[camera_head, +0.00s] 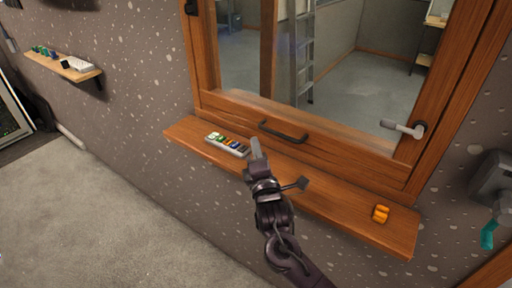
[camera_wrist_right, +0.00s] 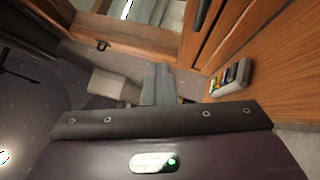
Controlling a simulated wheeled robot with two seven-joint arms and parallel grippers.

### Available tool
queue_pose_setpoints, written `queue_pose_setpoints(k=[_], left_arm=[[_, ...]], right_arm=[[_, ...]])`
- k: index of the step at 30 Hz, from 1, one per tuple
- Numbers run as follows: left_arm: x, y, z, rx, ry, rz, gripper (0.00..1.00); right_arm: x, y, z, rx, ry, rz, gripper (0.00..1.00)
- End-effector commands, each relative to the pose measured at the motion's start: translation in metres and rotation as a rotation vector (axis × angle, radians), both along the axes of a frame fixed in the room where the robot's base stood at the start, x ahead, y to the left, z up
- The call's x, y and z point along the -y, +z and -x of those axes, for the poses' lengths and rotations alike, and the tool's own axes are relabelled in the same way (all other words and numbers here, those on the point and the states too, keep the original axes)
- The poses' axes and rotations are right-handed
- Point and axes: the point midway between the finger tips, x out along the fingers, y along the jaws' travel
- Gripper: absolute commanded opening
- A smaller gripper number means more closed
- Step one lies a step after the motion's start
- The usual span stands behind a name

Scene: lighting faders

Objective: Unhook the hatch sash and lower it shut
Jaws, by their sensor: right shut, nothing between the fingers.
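The hatch sash is a wooden frame around a clear pane, and its lower rail (camera_head: 240,110) shows just above the wooden sill in the head view. A dark bar handle (camera_head: 283,132) is fixed on that rail. A grey lever latch (camera_head: 403,129) is on the right side of the frame. A small black fitting (camera_head: 191,7) is at the upper left; whether it is a hook I cannot tell. My right gripper (camera_head: 256,148) is shut and empty, just left of and below the handle; contact cannot be told. Its fingers show in the wrist view (camera_wrist_right: 160,84). My left gripper is not in view.
A small panel with coloured buttons (camera_head: 228,145) lies on the sill (camera_head: 335,205), beside my right fingertips; it also shows in the wrist view (camera_wrist_right: 230,78). Orange pieces (camera_head: 380,214) lie at the sill's right end. A wall shelf (camera_head: 62,68) is at the left.

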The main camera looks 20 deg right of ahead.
Motion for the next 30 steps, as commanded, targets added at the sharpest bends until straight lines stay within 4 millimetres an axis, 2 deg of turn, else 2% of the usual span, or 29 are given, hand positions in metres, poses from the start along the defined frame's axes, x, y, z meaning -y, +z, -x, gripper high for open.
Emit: queue_pose_setpoints(k=[11,16,25,30], left_arm=[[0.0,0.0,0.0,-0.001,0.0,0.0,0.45],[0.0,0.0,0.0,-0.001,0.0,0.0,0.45],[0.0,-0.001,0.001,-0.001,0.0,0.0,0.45],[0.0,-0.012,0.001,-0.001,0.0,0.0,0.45]], right_arm=[[0.0,0.0,0.0,0.0,0.0,0.0,0.0],[0.0,0.0,0.0,0.0,0.0,0.0,0.21],[0.0,-0.001,0.002,0.0,0.0,0.0,0.22],[-0.002,-0.01,0.021,-0.001,0.001,0.0,0.22]])
